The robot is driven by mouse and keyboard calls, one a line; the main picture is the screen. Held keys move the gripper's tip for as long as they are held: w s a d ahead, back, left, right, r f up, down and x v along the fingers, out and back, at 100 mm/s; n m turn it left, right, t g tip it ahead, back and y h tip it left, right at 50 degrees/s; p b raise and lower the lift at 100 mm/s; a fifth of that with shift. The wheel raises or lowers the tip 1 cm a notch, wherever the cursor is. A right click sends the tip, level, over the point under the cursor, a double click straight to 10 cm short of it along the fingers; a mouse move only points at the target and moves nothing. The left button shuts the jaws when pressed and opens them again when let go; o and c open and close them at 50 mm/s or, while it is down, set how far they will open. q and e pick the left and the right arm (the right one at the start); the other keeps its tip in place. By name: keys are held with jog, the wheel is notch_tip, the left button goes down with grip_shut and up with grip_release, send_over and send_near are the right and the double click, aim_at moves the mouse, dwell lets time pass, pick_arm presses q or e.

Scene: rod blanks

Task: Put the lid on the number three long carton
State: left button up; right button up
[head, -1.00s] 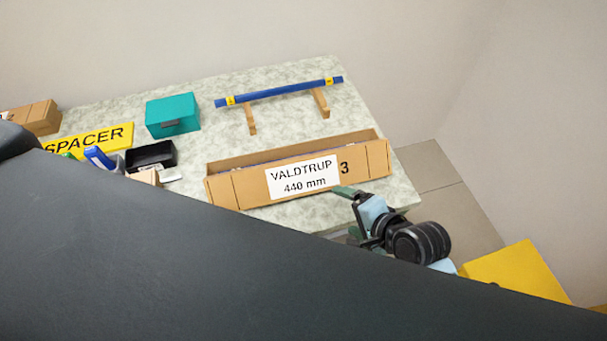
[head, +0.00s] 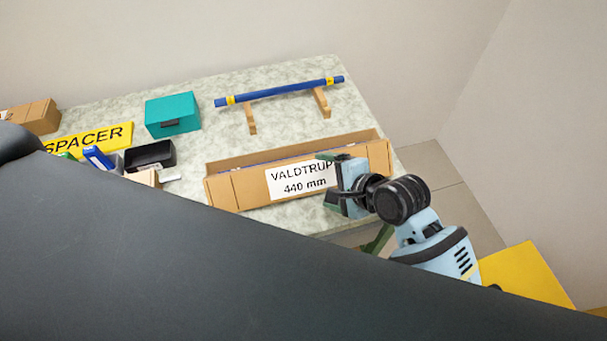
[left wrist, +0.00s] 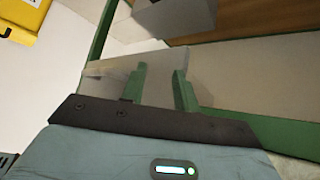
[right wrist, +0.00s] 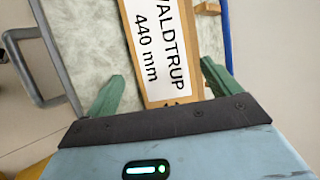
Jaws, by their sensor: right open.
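The number three long carton (head: 237,188) is a brown open-topped box near the table's front edge, labelled VALDTRUP 440 mm; its label also shows in the right wrist view (right wrist: 158,45). My right gripper (head: 333,178) is in front of the carton's right part and covers the 3. In the right wrist view its green fingers (right wrist: 160,88) are wide apart, with the carton beyond them. My left gripper is hidden in the head view. In the left wrist view its fingers (left wrist: 160,82) stand apart before a pale surface; I cannot tell whether they hold it. I cannot make out a lid.
A blue rod (head: 280,91) rests on two wooden supports behind the carton. A teal box (head: 172,115), a black bin (head: 150,156) and a yellow SPACER sign (head: 95,139) stand to the left. A yellow surface (head: 525,280) is at lower right. My dark body hides the foreground.

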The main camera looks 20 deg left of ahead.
aim_at(310, 176)
jog(key=shift+b+x, duration=0.3)
jog(key=shift+x, duration=2.25)
pick_arm(q)
jog(key=shift+s+f, duration=0.35)
pick_arm(e)
jog(key=shift+a+r, duration=0.1)
jog(key=c, duration=0.7)
notch_tip(310, 176, up, 9)
jog(key=p, duration=0.1)
pick_arm(q)
jog(key=shift+w+a+r, duration=0.15)
jog(key=shift+w+r, duration=0.7)
jog(key=shift+r, duration=0.05)
pick_arm(e)
jog(key=shift+r, duration=0.55)
